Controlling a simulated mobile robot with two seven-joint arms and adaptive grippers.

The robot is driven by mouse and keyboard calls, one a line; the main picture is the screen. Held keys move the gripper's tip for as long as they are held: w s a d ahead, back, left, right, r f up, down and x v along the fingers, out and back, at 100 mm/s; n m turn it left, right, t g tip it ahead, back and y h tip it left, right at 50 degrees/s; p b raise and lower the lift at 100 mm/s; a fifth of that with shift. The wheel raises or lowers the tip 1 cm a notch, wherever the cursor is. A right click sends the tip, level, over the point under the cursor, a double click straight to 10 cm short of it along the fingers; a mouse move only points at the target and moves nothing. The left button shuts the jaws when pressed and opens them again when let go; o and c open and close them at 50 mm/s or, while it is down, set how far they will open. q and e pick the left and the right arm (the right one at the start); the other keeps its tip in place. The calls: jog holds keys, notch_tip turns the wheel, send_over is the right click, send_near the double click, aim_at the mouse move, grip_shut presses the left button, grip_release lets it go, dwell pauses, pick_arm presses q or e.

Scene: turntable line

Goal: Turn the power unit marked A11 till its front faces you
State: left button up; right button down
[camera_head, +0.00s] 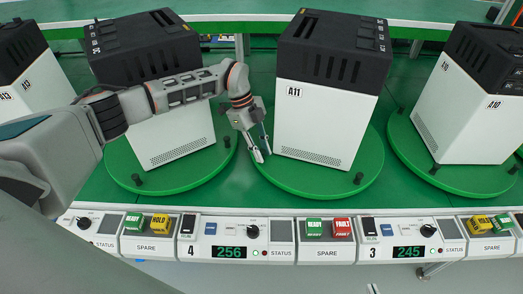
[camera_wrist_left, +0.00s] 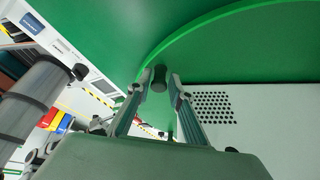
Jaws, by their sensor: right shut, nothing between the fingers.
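The power unit marked A11 (camera_head: 325,122), a white box with a black top, stands on a green turntable (camera_head: 330,186). The white side towards me carries the A11 label at upper left and a perforated vent along the bottom. A dark upright peg (camera_head: 358,178) stands at the turntable's front right rim. My left gripper (camera_head: 263,155) is low at the turntable's left rim, beside the unit. In the left wrist view its fingers are around another dark peg (camera_wrist_left: 159,78) on the rim and look closed on it. My right gripper is not in view.
Similar units stand on turntables to the left (camera_head: 170,135) and right, the right one marked A10 (camera_head: 465,115). A white control panel (camera_head: 235,240) with knobs, buttons and displays runs along the front edge. Green bench surface shows between the turntables.

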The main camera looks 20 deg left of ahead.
pick_arm(q)
notch_tip(320, 180, up, 10)
dwell(0.5)
